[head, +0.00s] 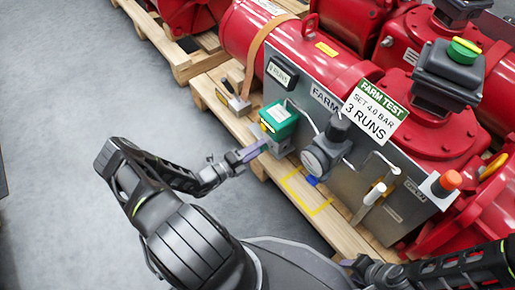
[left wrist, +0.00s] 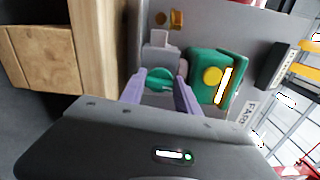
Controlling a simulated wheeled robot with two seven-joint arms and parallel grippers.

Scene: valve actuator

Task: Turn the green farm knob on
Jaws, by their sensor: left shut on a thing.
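The green farm knob (left wrist: 158,79) sits below a grey fitting on the panel, beside a green box (left wrist: 215,75) with a yellow round part. My left gripper (left wrist: 160,84) has its two purple fingers on either side of the knob and is shut on it. In the head view my left gripper (head: 256,150) reaches the panel just below the green box (head: 278,121); the knob itself is hidden there. My right gripper (head: 354,264) is low at the right, away from the panel, its fingers too small to read.
The grey panel (head: 350,185) carries a dark round regulator (head: 322,155), a white-tipped lever (head: 374,194) and an orange-red button (head: 450,180). A "FARM TEST" sign (head: 374,112) reads 4.0 bar, 3 runs. Red valve actuators stand behind on a wooden pallet (head: 240,128). Floor at left is clear.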

